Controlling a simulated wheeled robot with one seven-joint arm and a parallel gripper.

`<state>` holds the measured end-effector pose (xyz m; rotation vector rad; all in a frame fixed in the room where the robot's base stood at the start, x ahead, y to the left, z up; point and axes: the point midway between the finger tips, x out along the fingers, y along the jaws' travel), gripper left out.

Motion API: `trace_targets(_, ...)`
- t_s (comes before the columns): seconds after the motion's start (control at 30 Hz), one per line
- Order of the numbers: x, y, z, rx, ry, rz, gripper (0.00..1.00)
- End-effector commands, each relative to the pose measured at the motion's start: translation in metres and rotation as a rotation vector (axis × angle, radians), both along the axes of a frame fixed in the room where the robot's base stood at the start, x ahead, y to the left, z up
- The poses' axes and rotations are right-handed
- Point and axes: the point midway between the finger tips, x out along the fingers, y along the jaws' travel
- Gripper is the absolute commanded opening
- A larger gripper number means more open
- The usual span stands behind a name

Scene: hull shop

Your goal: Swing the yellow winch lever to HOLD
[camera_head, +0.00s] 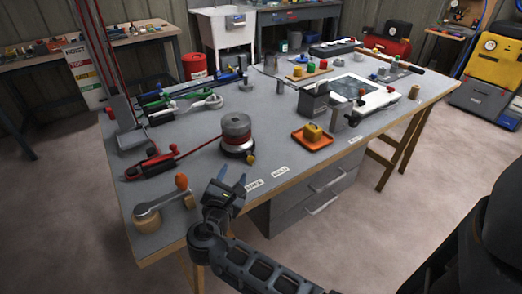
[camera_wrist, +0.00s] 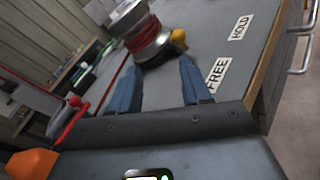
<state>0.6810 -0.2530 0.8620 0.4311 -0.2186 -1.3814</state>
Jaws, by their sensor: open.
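The winch (camera_head: 236,128) is a grey drum wound with red rope, standing near the front edge of the bench. Its yellow lever knob (camera_head: 251,159) sits low on the drum's front right side, and the knob also shows in the wrist view (camera_wrist: 179,38). I cannot tell which label the lever points at. My gripper (camera_head: 233,178) is open and empty near the bench's front edge, short of the knob. Its two blue fingers (camera_wrist: 160,78) point towards the winch.
A red rope runs left from the winch to a red fitting (camera_head: 150,165). An orange tray (camera_head: 312,144) with a yellow block lies right of the winch. Bare bench surrounds the labels.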

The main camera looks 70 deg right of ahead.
Motion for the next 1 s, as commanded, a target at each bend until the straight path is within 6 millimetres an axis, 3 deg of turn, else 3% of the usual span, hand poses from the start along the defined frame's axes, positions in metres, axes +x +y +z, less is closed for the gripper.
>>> trace_targets(0.1, -0.003, -0.013, -0.002, -0.096, 0.235, -0.031, 0.48)
trace_targets(0.3, -0.006, -0.022, -0.005, -0.16, 0.407, -0.055, 0.48)
trace_targets(0.47, -0.005, -0.036, -0.005, -0.163, 0.42, -0.059, 0.48)
trace_targets(0.8, 0.0, -0.085, -0.005, -0.162, 0.416, -0.057, 0.48)
trace_targets(1.0, 0.002, -0.097, -0.006, -0.162, 0.416, -0.055, 0.48)
